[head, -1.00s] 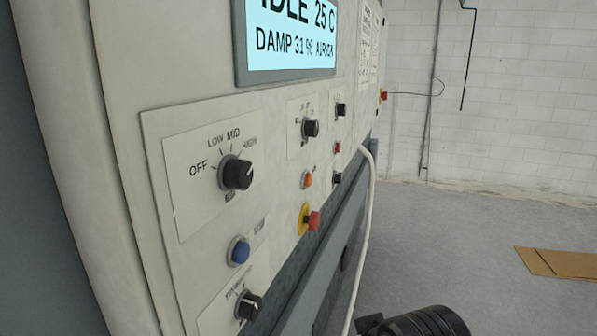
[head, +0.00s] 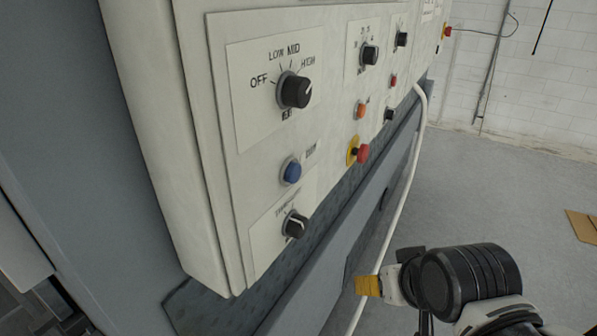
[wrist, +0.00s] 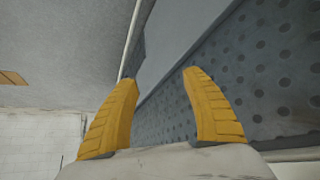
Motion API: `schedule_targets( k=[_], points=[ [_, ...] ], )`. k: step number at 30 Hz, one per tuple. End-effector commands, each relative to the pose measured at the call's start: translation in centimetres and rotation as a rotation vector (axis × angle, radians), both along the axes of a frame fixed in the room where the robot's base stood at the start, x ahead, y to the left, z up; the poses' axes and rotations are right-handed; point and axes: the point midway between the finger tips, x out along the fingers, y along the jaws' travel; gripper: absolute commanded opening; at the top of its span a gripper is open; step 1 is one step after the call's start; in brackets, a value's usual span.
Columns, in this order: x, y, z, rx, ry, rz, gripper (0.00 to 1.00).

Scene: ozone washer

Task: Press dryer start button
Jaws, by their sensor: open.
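A cream control panel carries several buttons and knobs in the head view. A blue push button (head: 291,171) sits below the large OFF/LOW/MID/HIGH knob (head: 295,91); its small label is unreadable. An orange button (head: 360,111) and a small red button (head: 393,80) sit farther along. I cannot tell by label which one starts the dryer. My gripper (head: 368,285) is below and right of the panel, apart from the buttons. In the wrist view, its yellow fingers (wrist: 160,78) are spread and empty, facing the perforated grey metal; no buttons show there.
A red mushroom button (head: 362,153) on a yellow base protrudes near the blue button. A lower black knob (head: 295,224) sits beneath it. A white hose (head: 408,185) hangs down beside the machine. Open grey floor (head: 500,200) lies to the right.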

Motion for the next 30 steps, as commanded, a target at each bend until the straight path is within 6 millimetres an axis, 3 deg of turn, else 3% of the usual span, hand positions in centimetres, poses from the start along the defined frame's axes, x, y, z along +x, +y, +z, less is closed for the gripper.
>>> schedule_targets(
  k=[1,6,30],
  points=[
    [0.0,0.0,0.0,0.0,0.0,0.0,0.49],
    [0.0,0.0,0.0,0.0,0.0,0.0,0.0],
    [0.0,0.0,0.0,0.0,0.0,0.0,0.0]
  ],
)
